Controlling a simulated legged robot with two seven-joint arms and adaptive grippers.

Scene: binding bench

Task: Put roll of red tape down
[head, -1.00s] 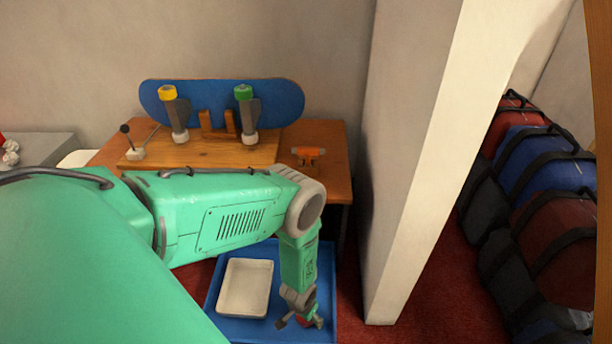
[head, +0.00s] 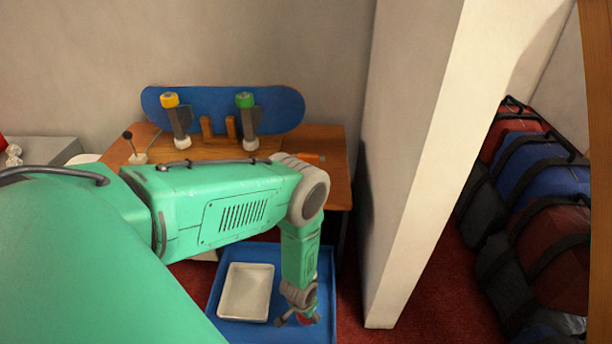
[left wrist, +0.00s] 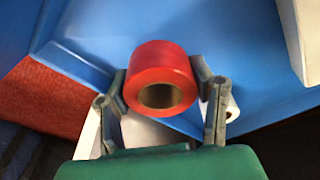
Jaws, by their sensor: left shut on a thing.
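The roll of red tape (left wrist: 162,77) is between the fingers of my left gripper (left wrist: 163,88) in the left wrist view, with its brown core facing the camera. The fingers press on its two sides. In the head view my left gripper (head: 298,318) is over the right part of a blue tray (head: 262,252), and only a bit of red shows at its fingers. I cannot tell whether the roll touches the tray. My right gripper is not in view.
A white shallow dish (head: 246,292) lies in the blue tray, left of the gripper. A wooden bench (head: 335,180) with a blue skateboard deck (head: 225,108) stands behind. A pale wall (head: 415,170) rises at right, with several bags (head: 540,200) beyond it.

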